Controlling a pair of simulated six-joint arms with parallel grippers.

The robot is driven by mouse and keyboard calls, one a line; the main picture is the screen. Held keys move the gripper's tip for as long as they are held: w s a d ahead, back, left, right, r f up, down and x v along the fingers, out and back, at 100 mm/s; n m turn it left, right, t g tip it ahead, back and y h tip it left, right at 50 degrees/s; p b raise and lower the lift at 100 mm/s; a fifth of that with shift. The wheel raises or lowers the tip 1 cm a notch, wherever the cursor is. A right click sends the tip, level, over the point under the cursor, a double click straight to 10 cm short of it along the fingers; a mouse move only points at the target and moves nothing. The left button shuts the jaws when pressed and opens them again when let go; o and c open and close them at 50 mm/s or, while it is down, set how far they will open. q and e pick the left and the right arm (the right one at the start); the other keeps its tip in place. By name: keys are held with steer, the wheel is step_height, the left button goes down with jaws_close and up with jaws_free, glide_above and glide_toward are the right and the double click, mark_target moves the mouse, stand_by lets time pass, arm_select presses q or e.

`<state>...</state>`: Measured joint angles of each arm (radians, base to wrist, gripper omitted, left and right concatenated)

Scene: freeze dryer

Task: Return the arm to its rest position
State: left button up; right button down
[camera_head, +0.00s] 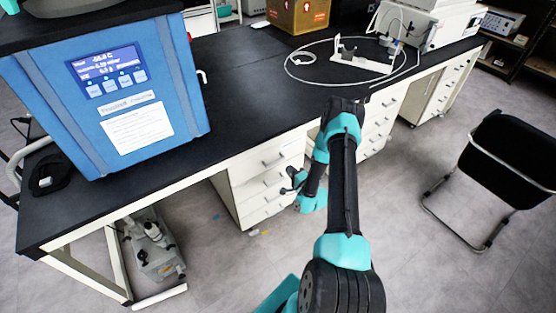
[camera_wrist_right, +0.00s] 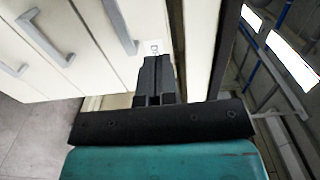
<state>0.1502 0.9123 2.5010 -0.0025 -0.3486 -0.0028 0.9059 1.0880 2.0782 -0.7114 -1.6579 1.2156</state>
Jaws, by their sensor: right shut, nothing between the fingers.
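My right arm rises from the bottom of the head view, bends at a teal elbow near the bench's front edge and folds back down. My right gripper (camera_head: 290,182) is in front of the white drawers, below the bench top. In the right wrist view its dark fingers (camera_wrist_right: 153,82) are together with nothing between them. White drawer fronts with grey handles fill the left of that view. My left arm and gripper do not show.
The blue freeze dryer (camera_head: 110,95) with a lit display stands on the black bench (camera_head: 240,105) at left. A white stand (camera_head: 350,62) with looped tubing is at the back. A black chair (camera_head: 512,160) stands at right. A grey pump (camera_head: 155,245) is under the bench.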

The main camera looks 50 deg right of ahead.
steer(key=w+a+f+n+g+y, duration=0.1)
steer(key=a+n+g+y, duration=0.3)
steer(key=a, duration=0.6)
steer(key=w+a+f+n+g+y, duration=0.1)
steer(key=w+a+n+g, duration=0.3)
steer(key=a, duration=0.6)
steer(key=s+a+r+n+g+y, duration=0.2)
steer(key=s+a+n+g, duration=0.6)
steer(key=s+a, duration=0.8)
steer(key=r+n, duration=0.1)
steer(key=n, duration=0.1)
steer(key=shift+a+r+n+g+y, duration=0.25)
steer(key=shift+n+g+y, duration=0.05)
steer(key=shift+g+y, duration=0.1)
steer(key=shift+s, duration=0.1)
